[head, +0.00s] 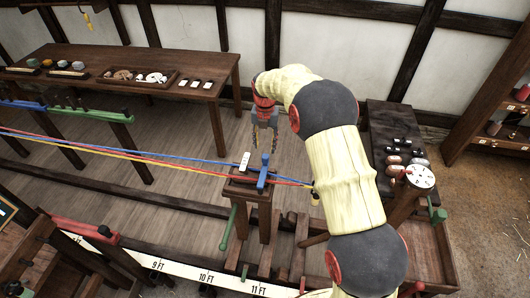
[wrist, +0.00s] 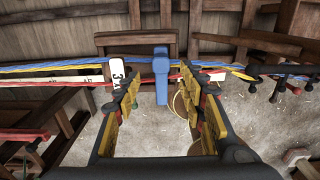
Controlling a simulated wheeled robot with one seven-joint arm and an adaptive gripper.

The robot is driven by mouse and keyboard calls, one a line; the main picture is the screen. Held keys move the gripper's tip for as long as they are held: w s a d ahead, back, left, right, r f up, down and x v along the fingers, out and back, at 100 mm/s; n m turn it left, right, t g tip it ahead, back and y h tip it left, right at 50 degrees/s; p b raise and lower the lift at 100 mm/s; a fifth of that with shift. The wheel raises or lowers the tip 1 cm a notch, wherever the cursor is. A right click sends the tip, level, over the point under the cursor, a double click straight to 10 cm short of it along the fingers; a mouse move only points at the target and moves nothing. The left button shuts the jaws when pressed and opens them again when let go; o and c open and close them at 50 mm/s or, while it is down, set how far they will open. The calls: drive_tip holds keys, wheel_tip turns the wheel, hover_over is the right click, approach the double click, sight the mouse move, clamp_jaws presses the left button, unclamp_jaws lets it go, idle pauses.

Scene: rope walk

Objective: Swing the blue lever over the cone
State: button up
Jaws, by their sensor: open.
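The blue lever (head: 264,174) stands upright on a small wooden stand (head: 238,189) in the middle of the head view. In the wrist view the blue lever (wrist: 161,76) lies between my fingers in the picture, near the strands. Blue, red and yellow strands (head: 150,156) run from the left to this stand. The cone cannot be made out clearly. My gripper (head: 265,143) is open and empty, pointing down above and beyond the lever. Its two fingers also show in the wrist view (wrist: 160,95), spread apart, with nothing between their pads that I can see gripped.
A white tag (head: 244,161) stands beside the lever, close to my left finger in the wrist view. A dial (head: 420,176) and a dark bench (head: 405,135) are at the right. A long table (head: 130,76) stands behind. A marked rail (head: 205,277) runs in front.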

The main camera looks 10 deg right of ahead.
wheel_tip(320, 180, up, 5)
drive_tip(key=shift+f, duration=0.1)
idle(0.6)
drive_tip(key=s+d+r+m+t+b, duration=0.1)
drive_tip(key=s+m+b, duration=0.4)
drive_tip(key=s+m, duration=0.5)
drive_tip(key=s+d+r+m+t+b, duration=0.1)
drive_tip(key=s+m+b, duration=0.4)
drive_tip(key=s+m, duration=0.6)
drive_tip(key=s+d+r+m+t+b, duration=0.2)
drive_tip(key=s+m+b, duration=0.3)
drive_tip(key=s, duration=1.6)
drive_tip(key=m+t, duration=0.1)
drive_tip(key=m, duration=0.4)
drive_tip(key=shift+d+m+t, duration=0.15)
drive_tip(key=shift+m+t, duration=0.15)
